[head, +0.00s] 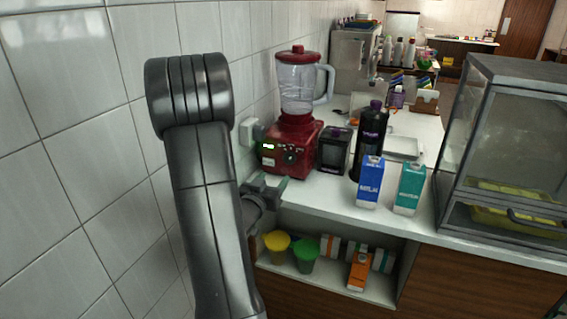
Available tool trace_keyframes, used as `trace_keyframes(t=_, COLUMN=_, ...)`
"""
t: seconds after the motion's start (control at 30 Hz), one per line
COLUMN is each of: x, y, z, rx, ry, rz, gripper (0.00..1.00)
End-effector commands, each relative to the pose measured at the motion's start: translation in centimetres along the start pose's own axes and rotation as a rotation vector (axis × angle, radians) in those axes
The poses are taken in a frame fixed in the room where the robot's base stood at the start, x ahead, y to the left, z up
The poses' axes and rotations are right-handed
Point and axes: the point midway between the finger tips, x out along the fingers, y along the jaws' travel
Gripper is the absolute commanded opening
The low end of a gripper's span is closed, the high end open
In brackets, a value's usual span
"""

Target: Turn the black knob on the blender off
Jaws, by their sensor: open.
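The blender has a red base (298,137), a clear jar (297,88) with a red lid and a pale handle on its right side. It stands on the white counter against the tiled wall. The knob's setting is too small to read. My gripper (273,185) is open, low in front of the blender near the counter's left front edge, apart from the knob. My arm hides part of the gripper's wrist side.
A dark box (334,150) stands right of the blender, then a black bottle (370,145), a blue carton (369,185) and a teal carton (410,188). A glass case (500,150) is at right. Yellow (277,246) and green (305,254) cups sit on the shelf below.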

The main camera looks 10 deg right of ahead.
Motion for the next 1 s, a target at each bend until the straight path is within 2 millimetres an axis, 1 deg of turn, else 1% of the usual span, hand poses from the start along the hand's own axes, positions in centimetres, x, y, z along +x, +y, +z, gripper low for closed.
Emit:
trace_keyframes(t=0.03, x=1.1, y=0.1, z=-0.1, rx=0.0, ry=-0.002, rz=0.002, gripper=0.59)
trace_keyframes(t=0.3, x=6.9, y=0.1, z=-0.1, rx=0.0, ry=-0.001, rz=0.001, gripper=0.59)
trace_keyframes(t=0.4, x=8.7, y=0.1, z=-0.1, rx=0.0, ry=-0.001, rz=0.001, gripper=0.59)
trace_keyframes(t=0.5, x=10.1, y=0.0, z=0.0, rx=0.0, ry=-0.002, rz=-0.001, gripper=0.59)
trace_keyframes(t=0.6, x=10.9, y=0.0, z=-0.1, rx=0.0, ry=-0.001, rz=-0.001, gripper=0.59)
trace_keyframes(t=0.7, x=11.4, y=0.0, z=0.0, rx=0.0, ry=-0.002, rz=-0.002, gripper=0.59)
trace_keyframes(t=0.97, x=11.5, y=-0.1, z=0.0, rx=0.0, ry=-0.002, rz=-0.003, gripper=0.59)
trace_keyframes(t=1.0, x=11.5, y=-0.1, z=0.0, rx=0.0, ry=-0.002, rz=-0.003, gripper=0.56)
